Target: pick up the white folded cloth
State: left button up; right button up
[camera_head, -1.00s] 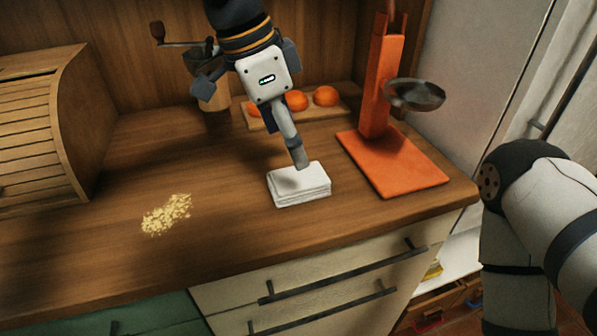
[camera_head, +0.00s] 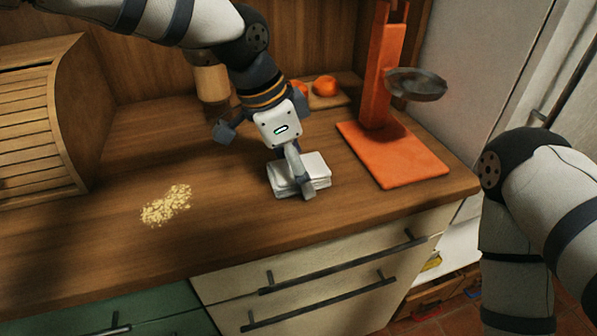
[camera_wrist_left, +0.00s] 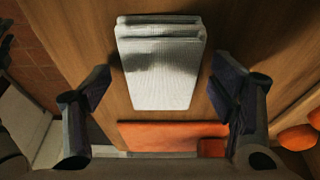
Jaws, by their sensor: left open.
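The white folded cloth (camera_head: 316,170) lies flat on the wooden counter, near its front edge. My left gripper (camera_head: 265,165) is low over it in the head view, with one finger in front of the cloth and hiding part of it. In the left wrist view the cloth (camera_wrist_left: 162,65) lies between the two spread fingers of the gripper (camera_wrist_left: 158,92), with a gap on each side. The gripper is open and holds nothing. My right arm shows at the right of the head view, but its gripper is out of view.
An orange stand (camera_head: 390,155) with a dark pan (camera_head: 416,84) is right of the cloth. Yellow crumbs (camera_head: 166,205) lie to the left. A roll-top bread box (camera_head: 30,125) stands at the far left. Oranges (camera_head: 325,86) sit on a board behind.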

pick_arm(q)
jog(key=shift+f, duration=0.15)
jog(key=shift+c, duration=0.4)
jog(key=c, duration=1.2)
